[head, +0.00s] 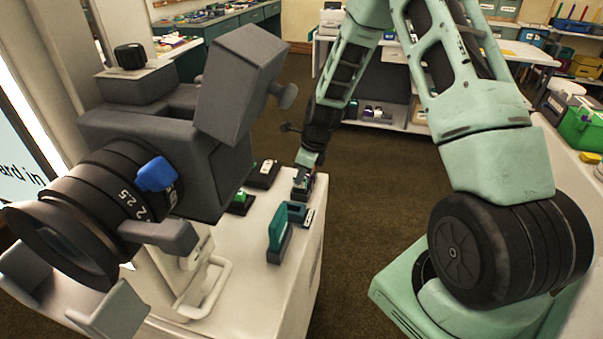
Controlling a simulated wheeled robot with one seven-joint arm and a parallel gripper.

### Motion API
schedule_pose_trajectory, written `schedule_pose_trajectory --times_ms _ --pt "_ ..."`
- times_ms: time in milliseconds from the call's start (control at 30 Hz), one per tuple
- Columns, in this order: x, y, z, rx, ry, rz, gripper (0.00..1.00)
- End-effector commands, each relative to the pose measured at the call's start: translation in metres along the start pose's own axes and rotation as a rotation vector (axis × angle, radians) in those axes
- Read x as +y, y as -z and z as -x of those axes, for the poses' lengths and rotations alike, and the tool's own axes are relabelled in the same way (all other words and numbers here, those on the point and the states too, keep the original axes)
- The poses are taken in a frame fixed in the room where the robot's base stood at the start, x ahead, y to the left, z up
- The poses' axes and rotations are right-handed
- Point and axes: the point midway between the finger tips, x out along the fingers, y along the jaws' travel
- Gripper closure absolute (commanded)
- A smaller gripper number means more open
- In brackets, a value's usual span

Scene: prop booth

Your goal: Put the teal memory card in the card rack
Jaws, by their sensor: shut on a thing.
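My gripper (302,186) is low over the right edge of the white counter, far from the camera and small in view. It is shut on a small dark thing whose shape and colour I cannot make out. A teal upright piece (278,228) stands in a grey holder on the counter, nearer the camera than my gripper. A darker teal and grey piece (297,212) is just in front of my gripper. I cannot tell which of these is the memory card or the card rack.
A large grey camera prop (155,140) fills the left of the white counter (285,300). Dark holders with a green piece (240,198) and a white piece (265,170) stand left of my gripper. Shelves (380,105) stand behind.

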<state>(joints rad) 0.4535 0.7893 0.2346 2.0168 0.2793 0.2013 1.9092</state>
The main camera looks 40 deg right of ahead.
Motion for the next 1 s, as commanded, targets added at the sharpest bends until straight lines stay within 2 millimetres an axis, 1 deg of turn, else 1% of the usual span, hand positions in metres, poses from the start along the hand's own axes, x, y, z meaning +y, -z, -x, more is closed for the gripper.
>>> schedule_pose_trajectory --times_ms 233,733,1000 --pt "0.0 0.002 -0.009 0.0 0.001 -0.002 1.0" --pt "0.0 0.002 -0.009 0.0 0.0 -0.001 1.0" --pt "0.0 0.004 -0.017 0.0 0.0 0.0 1.0"
